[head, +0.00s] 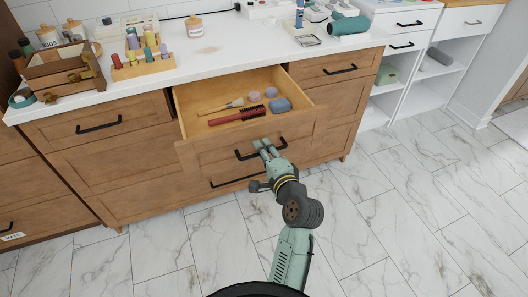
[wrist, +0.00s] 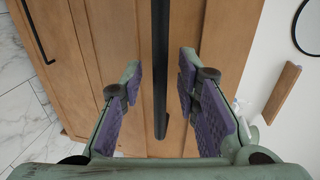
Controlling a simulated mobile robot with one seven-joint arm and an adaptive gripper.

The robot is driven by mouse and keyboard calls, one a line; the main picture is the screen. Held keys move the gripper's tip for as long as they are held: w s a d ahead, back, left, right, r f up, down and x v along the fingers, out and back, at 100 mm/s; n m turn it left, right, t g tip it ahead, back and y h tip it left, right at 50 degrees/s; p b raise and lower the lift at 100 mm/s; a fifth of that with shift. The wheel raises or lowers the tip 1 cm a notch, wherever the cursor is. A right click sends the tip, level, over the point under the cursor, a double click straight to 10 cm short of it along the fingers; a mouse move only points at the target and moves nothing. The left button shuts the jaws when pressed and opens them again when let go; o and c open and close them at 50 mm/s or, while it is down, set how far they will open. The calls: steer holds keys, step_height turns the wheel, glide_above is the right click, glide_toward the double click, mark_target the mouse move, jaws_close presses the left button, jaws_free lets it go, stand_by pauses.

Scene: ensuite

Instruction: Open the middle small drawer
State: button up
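The middle small drawer (head: 240,147) of the wooden cabinet is pulled well out, and its inside shows. Its black bar handle (head: 243,156) is on the front panel. My gripper (head: 262,146) is at this handle. In the wrist view the handle (wrist: 160,40) runs upright between the two purple-padded fingers of my gripper (wrist: 159,82), with a gap on each side. The fingers are open. In the drawer lie a red hairbrush (head: 237,116), a wooden-handled brush (head: 222,107), a blue-grey item (head: 281,105) and two small round purple items (head: 262,94).
Shut drawers flank it on the left (head: 98,124) and right (head: 338,72). A lower handle (head: 228,182) shows below. The countertop (head: 215,48) holds a wooden crate (head: 65,78), bottles in a rack (head: 143,66) and a hair dryer (head: 347,26). The marble floor (head: 400,205) in front is clear.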

steer(key=v, duration=0.7)
steer(key=shift+s, duration=0.25)
